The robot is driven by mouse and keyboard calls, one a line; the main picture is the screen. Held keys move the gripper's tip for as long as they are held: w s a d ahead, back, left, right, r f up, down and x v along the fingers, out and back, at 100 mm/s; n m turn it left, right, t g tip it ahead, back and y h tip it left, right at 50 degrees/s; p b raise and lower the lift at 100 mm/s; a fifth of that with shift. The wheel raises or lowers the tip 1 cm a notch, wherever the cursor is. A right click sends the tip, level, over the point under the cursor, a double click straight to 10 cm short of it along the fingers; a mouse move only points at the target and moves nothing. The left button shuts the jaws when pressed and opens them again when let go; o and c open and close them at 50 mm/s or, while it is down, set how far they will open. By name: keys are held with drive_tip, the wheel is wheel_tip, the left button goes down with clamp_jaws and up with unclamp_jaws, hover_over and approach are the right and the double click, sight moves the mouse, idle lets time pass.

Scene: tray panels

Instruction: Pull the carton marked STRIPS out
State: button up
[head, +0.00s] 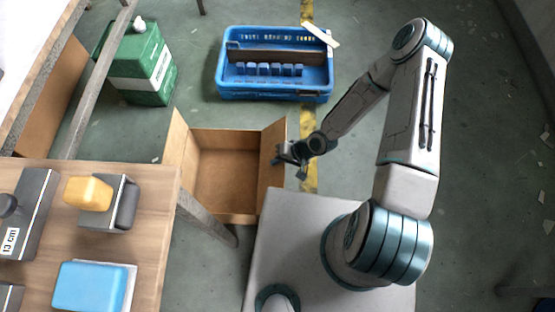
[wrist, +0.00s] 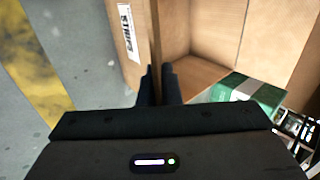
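The carton marked STRIPS (head: 222,178) is an open, empty-looking brown box on the floor, partly under the wooden table. Its white STRIPS label (wrist: 127,33) is on the outer face of one wall in the wrist view; I cannot read it in the head view. My gripper (head: 281,155) is at the carton's right wall. In the wrist view the dark fingers of my gripper (wrist: 159,84) sit on either side of that thin wall, closed against it with hardly any gap.
A wooden table (head: 150,205) with a slanted grey leg (head: 207,218) stands beside the carton at left. A green canister (head: 142,65) and a blue crate (head: 274,92) are beyond it. A yellow floor stripe (head: 308,120) runs right of the carton, where some floor is bare.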

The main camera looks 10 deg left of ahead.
drive_tip(key=o, duration=0.4)
drive_tip(key=shift+o, duration=0.2)
drive_tip(key=shift+d+r, duration=0.1)
drive_tip(key=p+v, duration=0.4)
drive_tip(key=v, duration=0.9)
drive_tip(key=shift+r, duration=0.25)
drive_tip(key=shift+d, duration=0.1)
